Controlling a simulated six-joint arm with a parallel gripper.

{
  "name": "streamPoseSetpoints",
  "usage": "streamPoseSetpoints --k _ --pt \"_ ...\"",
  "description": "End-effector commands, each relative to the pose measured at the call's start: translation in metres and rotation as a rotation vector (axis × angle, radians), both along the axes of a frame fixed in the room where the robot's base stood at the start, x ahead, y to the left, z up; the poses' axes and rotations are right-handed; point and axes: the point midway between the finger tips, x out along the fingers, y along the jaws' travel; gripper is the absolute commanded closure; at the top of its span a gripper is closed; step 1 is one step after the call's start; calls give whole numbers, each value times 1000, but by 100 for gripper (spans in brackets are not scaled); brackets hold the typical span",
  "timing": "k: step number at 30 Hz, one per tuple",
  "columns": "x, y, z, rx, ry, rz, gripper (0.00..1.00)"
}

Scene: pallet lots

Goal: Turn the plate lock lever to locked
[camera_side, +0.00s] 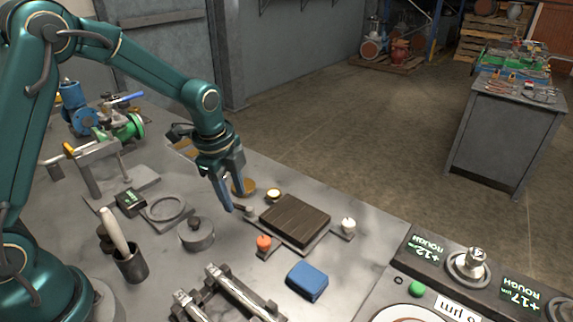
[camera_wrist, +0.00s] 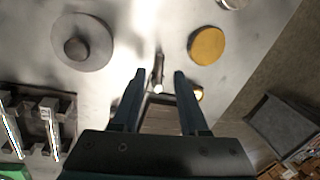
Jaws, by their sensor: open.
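A dark ribbed plate (camera_side: 295,220) lies on a grey base in the middle of the bench. A small lever (camera_side: 248,211) sticks out at its left end. In the wrist view the lever (camera_wrist: 159,68) is a short metal bar pointing away from the plate, with a bright round end nearest it. My gripper (camera_side: 235,200) is open and points down at the lever. In the wrist view the lever shows between the spread fingertips of my gripper (camera_wrist: 159,75), with a gap on both sides. I cannot tell whether they touch it.
An orange knob (camera_side: 264,242) and a white knob (camera_side: 348,226) stand at the plate's edges. A brass disc (camera_wrist: 207,45) lies close to the gripper. A round grey weight (camera_side: 196,235), a blue block (camera_side: 307,281) and metal rails (camera_side: 240,295) stand nearer the camera.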

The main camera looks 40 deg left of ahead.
Motion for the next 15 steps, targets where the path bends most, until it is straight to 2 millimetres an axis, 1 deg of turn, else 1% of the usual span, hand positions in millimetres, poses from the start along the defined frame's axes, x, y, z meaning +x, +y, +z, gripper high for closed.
streamPoseSetpoints --k 1,6,10,15 --pt "-1 -1 8 1 -6 -1 56" --pt "-4 -2 29 0 -6 -1 56" --pt "-6 -2 36 0 -3 -1 56" --pt "-7 -2 36 -1 -1 -1 56"
